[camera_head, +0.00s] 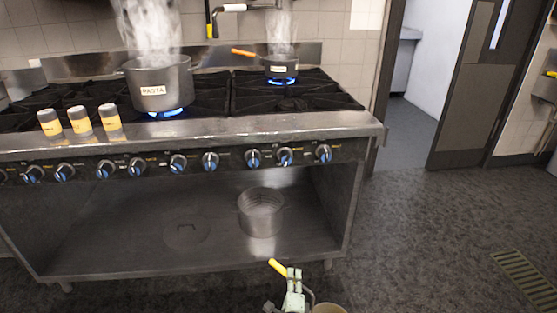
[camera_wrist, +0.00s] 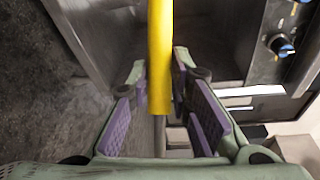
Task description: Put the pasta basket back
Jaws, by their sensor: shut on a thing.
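My gripper (camera_head: 293,282) is low in front of the stove's open lower shelf. It is shut on a yellow handle (camera_head: 278,267). In the wrist view the yellow handle (camera_wrist: 160,55) runs between the purple-padded fingers of my gripper (camera_wrist: 159,80), with a thin dark rod below it. I cannot see a basket on this handle, so I cannot tell whether it belongs to the pasta basket. A round metal container with ridged inner walls (camera_head: 261,220) stands upright on the lower shelf, apart from my gripper. A large pot labelled PASTA (camera_head: 160,88) steams on a lit burner.
A smaller labelled pan with an orange handle (camera_head: 281,68) steams on another lit burner. Several yellow-labelled shakers (camera_head: 80,121) stand on the stove's front ledge. The lower shelf (camera_head: 120,240) is mostly bare.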

